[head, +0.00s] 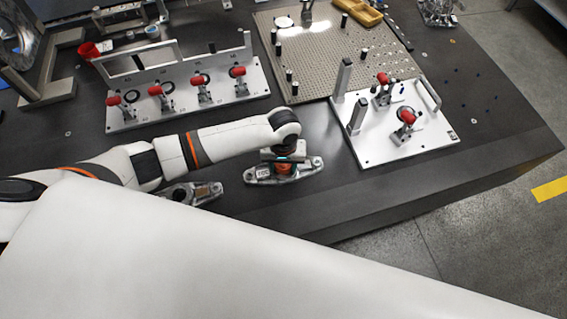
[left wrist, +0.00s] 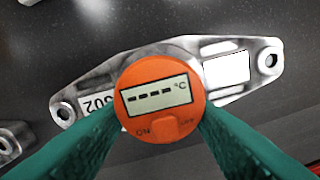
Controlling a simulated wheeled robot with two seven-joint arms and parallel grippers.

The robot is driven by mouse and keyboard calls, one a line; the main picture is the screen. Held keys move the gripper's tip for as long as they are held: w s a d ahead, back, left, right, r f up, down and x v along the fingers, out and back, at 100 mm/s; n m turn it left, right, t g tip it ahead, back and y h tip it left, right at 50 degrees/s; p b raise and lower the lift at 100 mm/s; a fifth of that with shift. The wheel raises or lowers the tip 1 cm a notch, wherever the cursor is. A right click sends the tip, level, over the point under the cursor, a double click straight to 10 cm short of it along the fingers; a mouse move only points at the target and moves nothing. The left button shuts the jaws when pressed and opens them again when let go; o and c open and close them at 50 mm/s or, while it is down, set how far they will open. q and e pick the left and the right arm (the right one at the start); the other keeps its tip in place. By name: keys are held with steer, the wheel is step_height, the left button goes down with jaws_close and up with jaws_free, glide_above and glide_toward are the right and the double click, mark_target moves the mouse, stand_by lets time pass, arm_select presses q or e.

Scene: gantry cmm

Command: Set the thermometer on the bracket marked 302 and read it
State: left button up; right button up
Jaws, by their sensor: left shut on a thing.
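The thermometer is round and orange (left wrist: 160,122), with a display of four dashes and °C, and ON and OFF marks. My left gripper (left wrist: 161,108) is shut on it, a teal finger on each side. A metal bracket (left wrist: 235,48) lies right under it, its middle hidden by the thermometer. The bracket's label, partly covered, reads 302 (left wrist: 97,103). In the head view my left gripper (head: 284,160) points down over this bracket (head: 312,165), with orange showing low between the fingers. I cannot tell whether the thermometer touches the bracket. My right gripper is not in view.
A second bracket (head: 206,190) lies just left, partly behind my arm. A white plate with red-handled clamps (head: 380,152) stands to the right, a longer one (head: 190,100) behind left. A perforated board (head: 330,60) is at the back. The dark table's front edge is near.

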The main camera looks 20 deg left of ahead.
mark_target(284, 165)
arm_select(q)
steer(key=shift+f, duration=0.1)
steer(key=o, duration=1)
steer(key=shift+r, duration=0.55)
step_height(284, 165, up, 11)
steer(key=shift+r, duration=0.1)
